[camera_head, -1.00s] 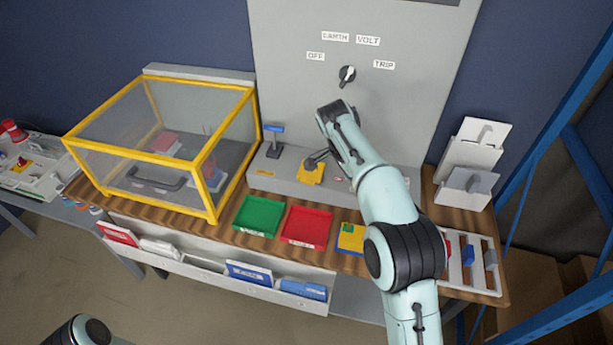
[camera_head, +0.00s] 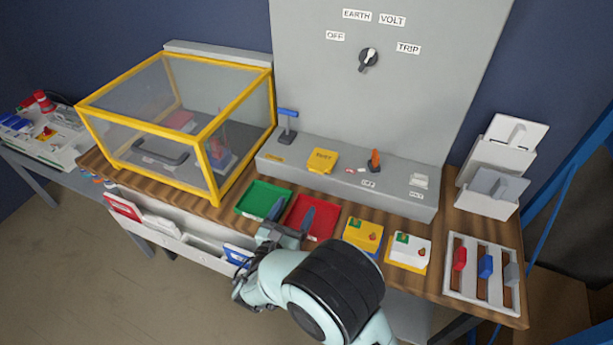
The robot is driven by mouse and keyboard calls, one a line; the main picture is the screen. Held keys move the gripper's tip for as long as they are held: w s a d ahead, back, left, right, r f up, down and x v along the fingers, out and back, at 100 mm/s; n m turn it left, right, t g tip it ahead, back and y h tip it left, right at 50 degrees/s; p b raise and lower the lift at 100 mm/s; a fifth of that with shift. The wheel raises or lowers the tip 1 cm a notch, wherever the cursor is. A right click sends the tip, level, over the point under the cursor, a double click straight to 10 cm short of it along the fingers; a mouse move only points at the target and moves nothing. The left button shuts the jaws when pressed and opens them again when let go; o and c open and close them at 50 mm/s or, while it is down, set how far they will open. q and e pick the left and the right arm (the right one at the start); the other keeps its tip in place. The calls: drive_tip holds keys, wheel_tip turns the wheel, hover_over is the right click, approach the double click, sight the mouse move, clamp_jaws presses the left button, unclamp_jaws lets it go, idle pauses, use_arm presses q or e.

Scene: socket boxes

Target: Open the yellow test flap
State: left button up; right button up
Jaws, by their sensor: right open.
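The yellow test flap (camera_head: 322,159) sits on the grey ledge at the foot of the tall grey panel. Its face carries dark lettering that looks like TEST, and it appears closed against the ledge. My right gripper (camera_head: 292,213) is open and empty, with its two dark fingers apart. It is in front of the flap and below it in the picture, over the green and red trays, clear of the flap. My left gripper is not in view.
A yellow-framed clear box (camera_head: 180,125) stands left of the flap. A blue-topped lever (camera_head: 288,122) and an orange switch (camera_head: 375,160) flank it on the ledge. A green tray (camera_head: 262,193) and a red tray (camera_head: 318,226) lie in front.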

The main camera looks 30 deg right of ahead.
sight(316, 170)
drive_tip(key=x, duration=1.3)
drive_tip(key=shift+d, duration=0.1)
drive_tip(key=shift+s, duration=0.1)
drive_tip(key=shift+r, duration=0.1)
clamp_jaws()
